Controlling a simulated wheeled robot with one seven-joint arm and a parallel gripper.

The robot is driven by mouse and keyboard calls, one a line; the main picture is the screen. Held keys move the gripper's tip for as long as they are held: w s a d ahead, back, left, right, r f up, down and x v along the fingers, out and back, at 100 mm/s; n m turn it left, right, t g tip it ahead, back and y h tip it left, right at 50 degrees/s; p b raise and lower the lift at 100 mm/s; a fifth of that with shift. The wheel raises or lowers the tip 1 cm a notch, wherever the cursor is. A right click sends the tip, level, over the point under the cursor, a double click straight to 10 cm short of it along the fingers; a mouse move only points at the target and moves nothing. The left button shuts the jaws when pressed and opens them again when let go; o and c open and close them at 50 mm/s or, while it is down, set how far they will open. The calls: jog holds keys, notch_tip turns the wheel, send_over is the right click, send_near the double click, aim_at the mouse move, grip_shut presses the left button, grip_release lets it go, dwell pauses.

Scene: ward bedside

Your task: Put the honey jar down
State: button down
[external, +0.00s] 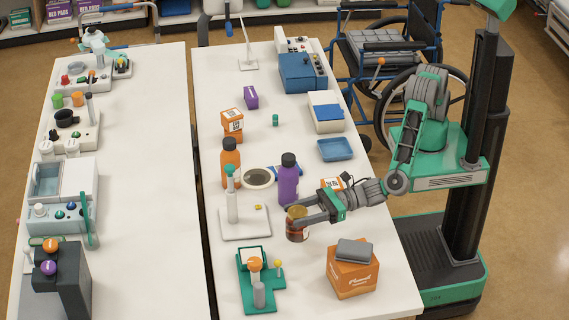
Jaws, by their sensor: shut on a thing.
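The honey jar (297,229) is a small amber-brown jar with a golden lid, near the front middle of the right-hand white table. My gripper (303,212) reaches in from the right and is shut on the jar, with its fingers around the upper part. The jar looks upright. It is at or just above the table top; I cannot tell whether its base touches.
A purple bottle (289,181) stands close behind the jar. A white stand (245,222) is to its left, a green fixture (260,285) at the front left, and an orange box (353,275) at the front right. Bare table (310,285) lies in front of the jar.

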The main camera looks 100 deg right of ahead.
aim_at(287, 231)
jog(key=shift+w+a+f, duration=0.4)
jog(key=shift+w+f, duration=0.2)
jog(key=shift+f, duration=1.65)
jog(key=shift+a+f, duration=0.1)
jog(key=c, duration=1)
grip_release()
jog(key=shift+f, duration=0.25)
jog(key=o, duration=0.4)
jog(key=shift+r, duration=0.1)
jog(key=shift+o, duration=0.2)
